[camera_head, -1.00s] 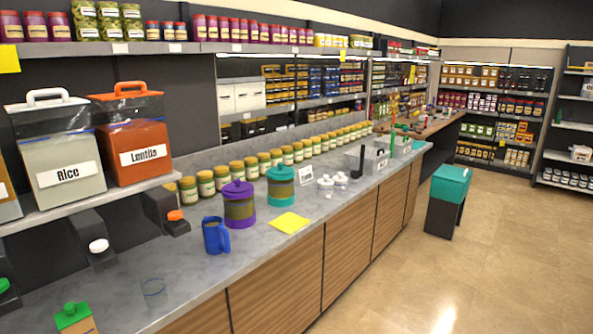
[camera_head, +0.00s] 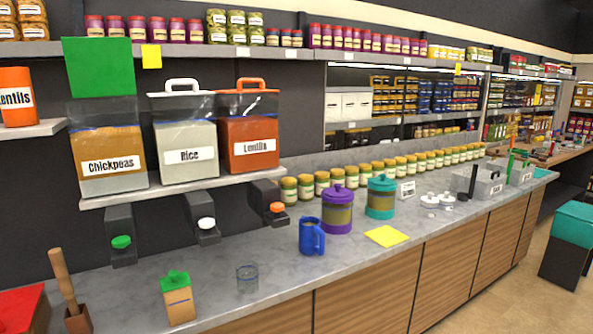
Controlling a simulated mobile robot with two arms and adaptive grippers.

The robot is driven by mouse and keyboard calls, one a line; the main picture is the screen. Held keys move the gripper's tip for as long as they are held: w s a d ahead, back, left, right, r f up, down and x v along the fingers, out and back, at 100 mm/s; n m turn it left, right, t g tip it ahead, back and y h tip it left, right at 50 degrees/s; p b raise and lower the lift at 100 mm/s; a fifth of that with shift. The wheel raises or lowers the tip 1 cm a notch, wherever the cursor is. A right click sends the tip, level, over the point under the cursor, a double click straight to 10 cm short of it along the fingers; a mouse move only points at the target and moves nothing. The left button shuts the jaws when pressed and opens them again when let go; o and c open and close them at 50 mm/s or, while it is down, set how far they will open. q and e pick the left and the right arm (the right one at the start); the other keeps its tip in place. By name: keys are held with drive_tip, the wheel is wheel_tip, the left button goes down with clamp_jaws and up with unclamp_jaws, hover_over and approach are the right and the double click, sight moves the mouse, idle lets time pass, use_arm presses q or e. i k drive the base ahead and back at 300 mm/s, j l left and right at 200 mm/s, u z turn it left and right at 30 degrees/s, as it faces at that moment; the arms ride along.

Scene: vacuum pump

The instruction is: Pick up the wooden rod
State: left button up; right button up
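The wooden rod (camera_head: 63,279) is at the lower left of the head view. It is light brown, leans a little to the left, and its lower end stands in a small dark brown wooden holder (camera_head: 79,319) on the grey counter. The rod's lower tip is hidden inside the holder. Neither of my grippers shows in this view.
A red object (camera_head: 22,306) lies left of the holder. A green-topped wooden container (camera_head: 177,298), a clear glass (camera_head: 247,279) and a blue mug (camera_head: 311,236) stand to the right. Dispensers of chickpeas (camera_head: 108,150), rice and lentils hang above. The counter between the holder and container is clear.

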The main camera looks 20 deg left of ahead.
sight(56, 254)
drive_tip(key=u, duration=1.6)
